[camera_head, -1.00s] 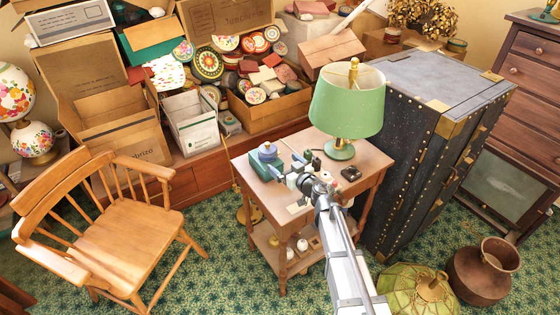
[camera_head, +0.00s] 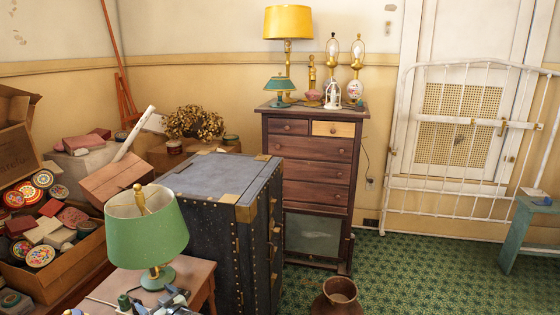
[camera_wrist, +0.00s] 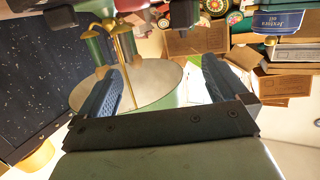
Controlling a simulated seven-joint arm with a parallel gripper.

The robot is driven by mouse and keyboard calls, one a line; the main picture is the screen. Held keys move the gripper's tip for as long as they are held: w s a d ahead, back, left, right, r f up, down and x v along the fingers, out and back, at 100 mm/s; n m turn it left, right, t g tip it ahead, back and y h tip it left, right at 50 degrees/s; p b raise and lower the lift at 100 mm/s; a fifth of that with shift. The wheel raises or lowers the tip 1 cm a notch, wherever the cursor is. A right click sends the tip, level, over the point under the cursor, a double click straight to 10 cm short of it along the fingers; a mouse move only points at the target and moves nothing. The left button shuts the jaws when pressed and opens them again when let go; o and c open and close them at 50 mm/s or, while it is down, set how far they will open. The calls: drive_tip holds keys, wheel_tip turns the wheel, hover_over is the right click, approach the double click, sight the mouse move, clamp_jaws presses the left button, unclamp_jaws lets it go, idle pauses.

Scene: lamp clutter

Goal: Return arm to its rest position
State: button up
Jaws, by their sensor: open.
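My gripper (camera_wrist: 161,66) shows in the wrist view with its two dark-blue padded fingers spread wide apart and nothing held between them. Beyond the fingers is the lamp with a green shade and brass stem (camera_wrist: 127,62). In the head view this green lamp (camera_head: 148,235) stands upright on the small wooden side table (camera_head: 200,278) at lower left. Part of my arm (camera_head: 172,300) shows at the bottom edge, in front of the lamp; its fingers cannot be made out there.
A dark studded trunk (camera_head: 215,185) stands right beside the table. Behind it is a tall dresser (camera_head: 310,165) with several lamps on top. A brown pot (camera_head: 338,298) sits on the green carpet. Boxes of tins (camera_head: 65,265) crowd the left. Carpet at right (camera_head: 430,275) is clear.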

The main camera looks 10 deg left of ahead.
drive_tip(key=w+d+f+m+t+h, duration=0.25)
drive_tip(key=w+d, duration=0.35)
drive_tip(key=d, duration=0.3)
drive_tip(key=w+d+f+m+t+h, duration=0.1)
drive_tip(key=w+d+m+h, duration=0.15)
drive_tip(key=w+d, duration=0.5)
drive_tip(key=w+d+f+m+t+h, duration=0.15)
drive_tip(key=w+d+h, duration=0.25)
drive_tip(key=d, duration=0.6)
drive_tip(key=d+f+m+g+h, duration=0.2)
drive_tip(key=d+f+m+h, duration=0.15)
drive_tip(key=d, duration=1.05)
drive_tip(key=d+f+m+g+h, duration=0.15)
drive_tip(key=d+f+h, duration=0.3)
drive_tip(key=d, duration=1.05)
drive_tip(key=s+d+f+m+g+y, duration=0.1)
drive_tip(key=s+d+f+g, duration=0.25)
drive_tip(key=s+d, duration=0.5)
drive_tip(key=s+d+f+m+g+y, duration=0.1)
drive_tip(key=s+d+f+g, duration=0.1)
drive_tip(key=s+d+g, duration=0.5)
drive_tip(key=s+f+g, duration=0.2)
drive_tip(key=s+f, duration=0.8)
drive_tip(key=s, duration=0.5)
drive_tip(key=s+f+g, duration=0.2)
drive_tip(key=s+f, duration=0.8)
drive_tip(key=s, duration=0.5)
drive_tip(key=shift+s+d, duration=0.4)
